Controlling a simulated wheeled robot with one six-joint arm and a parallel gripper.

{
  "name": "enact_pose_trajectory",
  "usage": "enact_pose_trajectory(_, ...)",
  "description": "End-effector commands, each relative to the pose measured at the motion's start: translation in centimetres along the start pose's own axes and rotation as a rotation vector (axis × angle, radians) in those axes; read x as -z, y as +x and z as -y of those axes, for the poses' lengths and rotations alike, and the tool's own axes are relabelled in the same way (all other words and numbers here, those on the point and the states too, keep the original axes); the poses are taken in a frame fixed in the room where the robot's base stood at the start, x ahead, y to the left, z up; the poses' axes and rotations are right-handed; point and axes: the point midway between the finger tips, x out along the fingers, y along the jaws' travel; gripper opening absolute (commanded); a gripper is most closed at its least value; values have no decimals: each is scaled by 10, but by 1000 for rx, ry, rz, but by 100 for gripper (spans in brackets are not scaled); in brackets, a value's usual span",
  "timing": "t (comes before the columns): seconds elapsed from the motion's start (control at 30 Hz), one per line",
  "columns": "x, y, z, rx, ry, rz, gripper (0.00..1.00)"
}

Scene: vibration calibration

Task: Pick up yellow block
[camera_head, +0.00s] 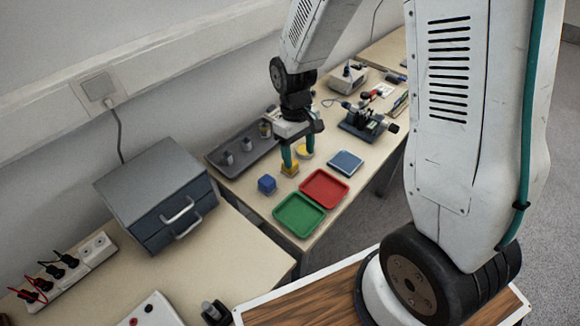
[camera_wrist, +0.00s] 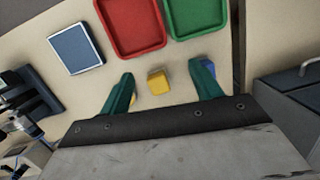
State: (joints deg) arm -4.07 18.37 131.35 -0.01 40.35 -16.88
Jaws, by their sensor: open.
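The yellow block (camera_head: 290,170) stands on the table behind the green and red trays. In the wrist view the yellow block (camera_wrist: 158,82) lies between my two fingers, with a gap on each side. My gripper (camera_head: 296,160) points down at the block with its green fingers spread. In the wrist view my gripper (camera_wrist: 165,84) is open and holds nothing. From the head view I cannot tell the exact height of the fingertips over the table.
A blue block (camera_head: 267,184) stands left of the yellow block. A red tray (camera_head: 325,202) and a green tray (camera_head: 280,213) lie in front. A blue square pad (camera_head: 346,162) lies to the right.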

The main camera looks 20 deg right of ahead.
Motion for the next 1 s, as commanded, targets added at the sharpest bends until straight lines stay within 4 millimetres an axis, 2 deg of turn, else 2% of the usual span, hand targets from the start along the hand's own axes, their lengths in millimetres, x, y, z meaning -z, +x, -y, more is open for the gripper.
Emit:
enact_pose_trajectory(0.03, 12, 10, -3, -5, -25, -16, 64)
enact_pose_trajectory(0.1, 33, 15, -9, -25, -72, -73, 64)
enact_pose_trajectory(0.2, 50, 8, -15, -55, -122, -148, 64)
enact_pose_trajectory(0.37, 55, 18, -16, -64, -151, -164, 64)
enact_pose_trajectory(0.8, 60, 76, -16, -63, -148, -162, 64)
enact_pose_trajectory(1.0, 62, 85, -17, -64, -149, -165, 64)
